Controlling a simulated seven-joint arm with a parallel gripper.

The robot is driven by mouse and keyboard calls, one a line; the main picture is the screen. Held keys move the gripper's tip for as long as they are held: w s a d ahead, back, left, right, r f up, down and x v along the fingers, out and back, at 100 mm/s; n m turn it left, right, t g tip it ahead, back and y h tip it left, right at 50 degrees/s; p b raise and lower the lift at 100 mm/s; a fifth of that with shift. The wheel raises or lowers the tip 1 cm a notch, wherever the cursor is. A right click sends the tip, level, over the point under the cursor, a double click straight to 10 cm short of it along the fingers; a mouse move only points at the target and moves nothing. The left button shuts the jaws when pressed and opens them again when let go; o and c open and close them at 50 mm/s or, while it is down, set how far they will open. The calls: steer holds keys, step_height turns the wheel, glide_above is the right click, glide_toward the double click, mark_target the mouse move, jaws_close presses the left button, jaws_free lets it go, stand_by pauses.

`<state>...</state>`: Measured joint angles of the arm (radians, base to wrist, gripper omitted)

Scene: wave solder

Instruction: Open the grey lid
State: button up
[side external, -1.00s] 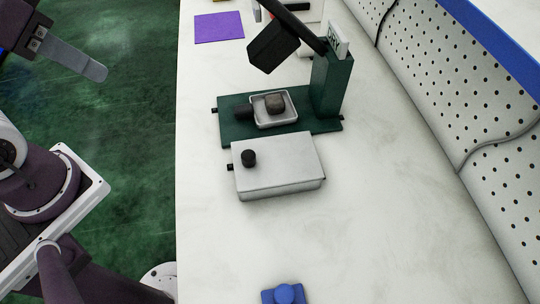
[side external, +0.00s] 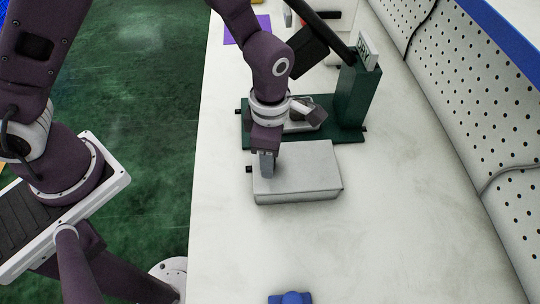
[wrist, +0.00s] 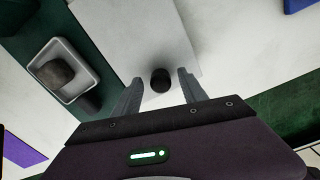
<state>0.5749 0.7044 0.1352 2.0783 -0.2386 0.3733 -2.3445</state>
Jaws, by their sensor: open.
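The grey lid (side external: 305,172) tops a light grey box on the white table, and it looks closed. In the wrist view the lid (wrist: 130,30) fills the upper middle, with its round black knob (wrist: 160,80) near the edge closest to me. My gripper (side external: 267,172) points down over the left part of the lid and hides the knob in the side view. In the wrist view my gripper (wrist: 161,92) is open, with one finger on each side of the knob and a gap on both sides. I cannot tell whether the fingertips touch the lid.
Beside the box stands a green machine base with a post (side external: 357,95), a black arm (side external: 310,40) overhead, and a white tray (wrist: 50,85) holding a dark lump (wrist: 55,73). A blue object (side external: 290,298) lies at the front. The table right of the box is clear.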

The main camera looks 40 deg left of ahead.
steer(key=shift+f, duration=0.65)
jaws_close()
stand_by(0.9)
